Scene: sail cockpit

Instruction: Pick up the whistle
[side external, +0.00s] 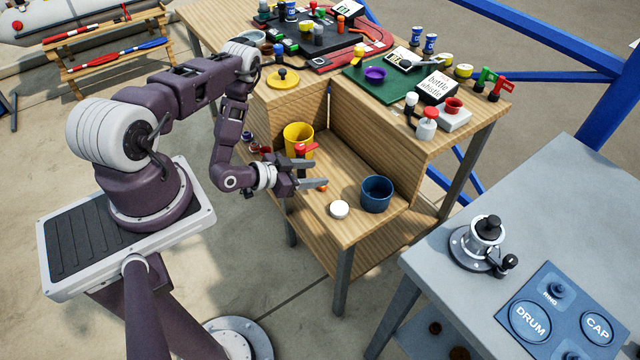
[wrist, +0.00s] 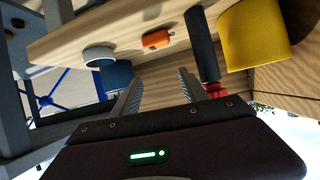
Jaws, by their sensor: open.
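A small orange object with a ring at one end, which looks like the whistle (wrist: 157,39), lies on the low wooden shelf. In the side view only a bit of its orange (side external: 323,188) shows by my lower finger. My gripper (side external: 320,172) is open and empty just above the shelf, its fingers roughly level and pointing right. In the wrist view my gripper's two fingers (wrist: 160,78) are spread. The whistle appears beyond their tips, roughly between them, and apart from them.
On the shelf, a yellow cup (side external: 298,138) and a red-and-black upright item (side external: 302,152) stand near my gripper. A white round lid (side external: 339,209) and a blue cup (side external: 376,194) are to the right. The raised wooden deck (side external: 345,125) walls the shelf's back.

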